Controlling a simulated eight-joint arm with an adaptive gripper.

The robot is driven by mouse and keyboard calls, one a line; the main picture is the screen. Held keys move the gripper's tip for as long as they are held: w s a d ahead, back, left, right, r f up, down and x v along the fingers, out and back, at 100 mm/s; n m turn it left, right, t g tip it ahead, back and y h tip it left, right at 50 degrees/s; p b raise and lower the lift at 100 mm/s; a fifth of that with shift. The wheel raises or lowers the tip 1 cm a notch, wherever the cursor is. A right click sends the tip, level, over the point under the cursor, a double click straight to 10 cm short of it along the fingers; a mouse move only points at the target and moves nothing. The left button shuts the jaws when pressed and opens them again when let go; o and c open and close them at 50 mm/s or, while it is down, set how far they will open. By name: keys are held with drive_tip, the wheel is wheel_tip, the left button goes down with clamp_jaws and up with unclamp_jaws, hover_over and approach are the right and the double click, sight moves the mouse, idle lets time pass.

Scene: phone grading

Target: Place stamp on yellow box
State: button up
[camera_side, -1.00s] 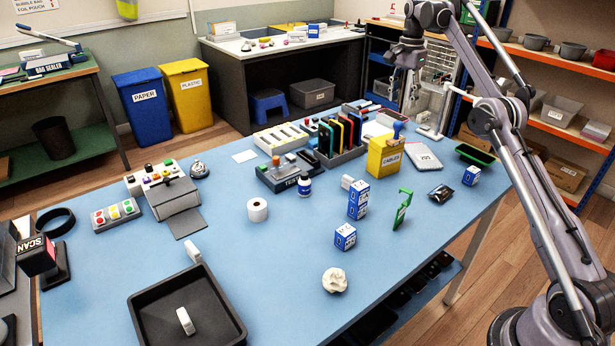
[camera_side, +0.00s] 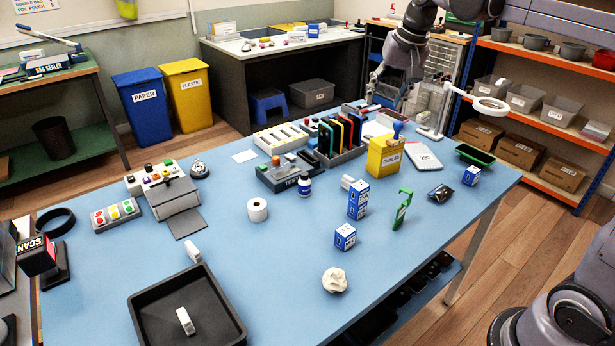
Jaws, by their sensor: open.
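The yellow box (camera_side: 385,158), labelled CABLES, stands upright at the back right of the blue table. A small blue-handled thing (camera_side: 397,129), which may be the stamp, shows at the box's top edge. I cannot tell whether it rests on the box, in it or behind it. A black holder (camera_side: 284,178) left of the box bears small upright pieces, one with a red top (camera_side: 276,161); they are too small to identify as stamps. My gripper (camera_side: 388,92) is open above the table's back edge, over and behind the yellow box, touching neither box nor blue-handled thing.
A rack of coloured phones (camera_side: 340,140) stands left of the box. A white ring magnifier (camera_side: 490,106) reaches over the back right. Blue boxes (camera_side: 358,200) stand in front.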

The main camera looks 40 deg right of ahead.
drive_tip(key=s+a+f+n+t, duration=0.1)
drive_tip(key=s+a+f+n, duration=0.3)
drive_tip(key=s+f, duration=0.3)
drive_tip(key=s+a+f+n+t, duration=0.2)
drive_tip(key=s+a+f, duration=0.4)
drive_tip(key=s, duration=0.4)
drive_tip(key=shift+s+f+n+y, duration=0.4)
drive_tip(key=shift+f+n, duration=0.1)
drive_tip(key=shift+n, duration=0.4)
drive_tip(key=shift+o, duration=0.5)
drive_tip(key=shift+w+d+r, duration=0.1)
